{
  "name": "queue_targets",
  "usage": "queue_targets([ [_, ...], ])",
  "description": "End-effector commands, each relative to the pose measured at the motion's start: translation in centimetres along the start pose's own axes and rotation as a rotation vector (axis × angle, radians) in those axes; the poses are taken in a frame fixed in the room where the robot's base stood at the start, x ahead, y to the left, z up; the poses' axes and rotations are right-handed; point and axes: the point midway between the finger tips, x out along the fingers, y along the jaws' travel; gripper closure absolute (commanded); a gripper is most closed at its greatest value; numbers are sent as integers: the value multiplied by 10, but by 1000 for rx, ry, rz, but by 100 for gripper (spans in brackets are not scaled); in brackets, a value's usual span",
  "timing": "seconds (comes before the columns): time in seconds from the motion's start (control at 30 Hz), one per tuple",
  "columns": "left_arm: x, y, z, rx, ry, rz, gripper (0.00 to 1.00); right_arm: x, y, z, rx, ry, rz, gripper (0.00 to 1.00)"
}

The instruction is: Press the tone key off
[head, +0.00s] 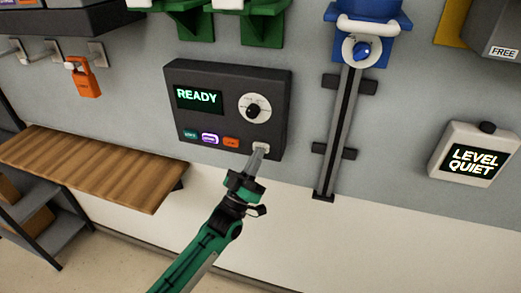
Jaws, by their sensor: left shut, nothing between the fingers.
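The dark wall panel (222,118) has a lit screen (199,98) reading READY and a round dial (254,108) on its right. Along its lower edge are a green key (190,135), a purple key (210,139) with a pale outline, an orange key (231,142) and a pale key (261,148) at the far right. The key labels are too small to read surely. My left gripper (258,153) is shut and empty, its tip at the pale key and partly covering it. I cannot tell whether it touches. My right gripper is not in view.
A wooden shelf (95,165) juts out at left, below a hanging orange padlock (83,78). A vertical rail (338,130) with a blue unit (365,40) stands right of the panel. A pale box (475,153) reading LEVEL QUIET is further right.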

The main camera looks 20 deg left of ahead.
Motion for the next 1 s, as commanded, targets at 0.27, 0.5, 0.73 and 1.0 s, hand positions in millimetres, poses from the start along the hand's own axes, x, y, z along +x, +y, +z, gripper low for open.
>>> queue_targets([
  [0.27,-5,4,-5,0,1,0,100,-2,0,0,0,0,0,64],
  [0.5,-6,5,-5,0,0,0,100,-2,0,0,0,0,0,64],
  [0.73,-19,14,-15,-1,-1,-1,100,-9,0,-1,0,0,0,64],
  [1.0,-38,28,-29,0,-1,-1,100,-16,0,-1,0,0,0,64],
])
